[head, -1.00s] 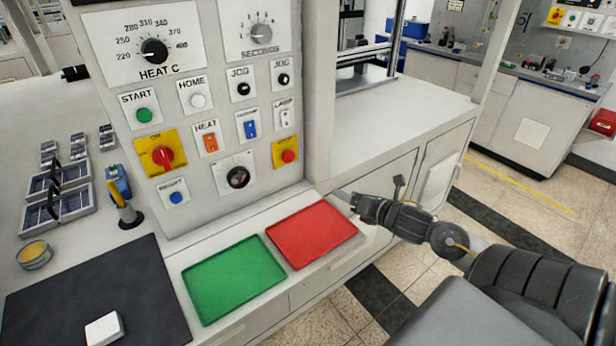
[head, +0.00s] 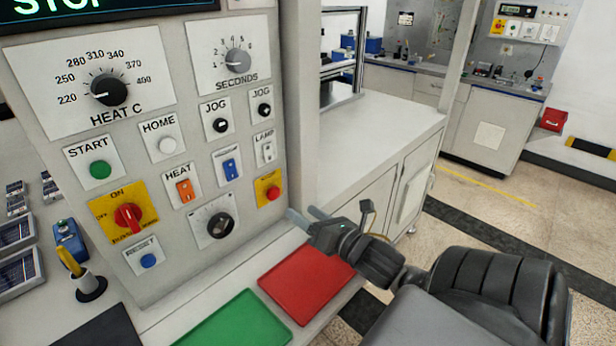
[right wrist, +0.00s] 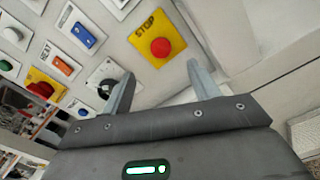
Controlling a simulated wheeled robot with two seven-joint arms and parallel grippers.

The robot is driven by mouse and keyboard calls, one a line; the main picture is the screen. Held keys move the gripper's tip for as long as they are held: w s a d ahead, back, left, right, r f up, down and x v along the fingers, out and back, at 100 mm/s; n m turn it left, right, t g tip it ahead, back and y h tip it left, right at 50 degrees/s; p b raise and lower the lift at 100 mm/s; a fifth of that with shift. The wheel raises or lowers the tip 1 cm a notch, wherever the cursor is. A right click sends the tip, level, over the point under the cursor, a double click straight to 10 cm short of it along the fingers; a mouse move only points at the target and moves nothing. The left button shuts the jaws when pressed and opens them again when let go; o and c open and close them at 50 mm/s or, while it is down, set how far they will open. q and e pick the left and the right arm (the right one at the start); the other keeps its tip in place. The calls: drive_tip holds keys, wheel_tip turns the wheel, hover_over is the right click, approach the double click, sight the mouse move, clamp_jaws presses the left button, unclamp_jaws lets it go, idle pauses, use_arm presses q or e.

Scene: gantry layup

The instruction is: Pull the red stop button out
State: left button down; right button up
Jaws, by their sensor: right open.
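The red stop button (head: 273,193) sits on a yellow plate at the lower right of the control panel. In the right wrist view the red stop button (right wrist: 161,47) shows on its yellow plate marked STOP, beyond the fingertips and roughly between them. My right gripper (head: 302,217) is open and empty, just below and to the right of the button, apart from it. In the right wrist view its two fingers (right wrist: 160,75) are spread with nothing between them. My left gripper is not in view.
The panel carries a red rotary switch (head: 128,216), a black knob (head: 220,226) and a blue reset button (head: 148,261) near the stop button. A red tray (head: 306,284) and a green tray (head: 235,322) lie on the ledge below. A white counter (head: 385,125) is at right.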

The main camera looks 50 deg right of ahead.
sight(276, 195)
drive_tip(key=w+p, duration=0.1)
drive_tip(key=w, duration=0.7)
drive_tip(key=shift+w+d, duration=0.1)
drive_tip(key=shift+w, duration=0.15)
drive_tip(key=shift+w+f, duration=0.1)
drive_tip(key=shift+w, duration=0.75)
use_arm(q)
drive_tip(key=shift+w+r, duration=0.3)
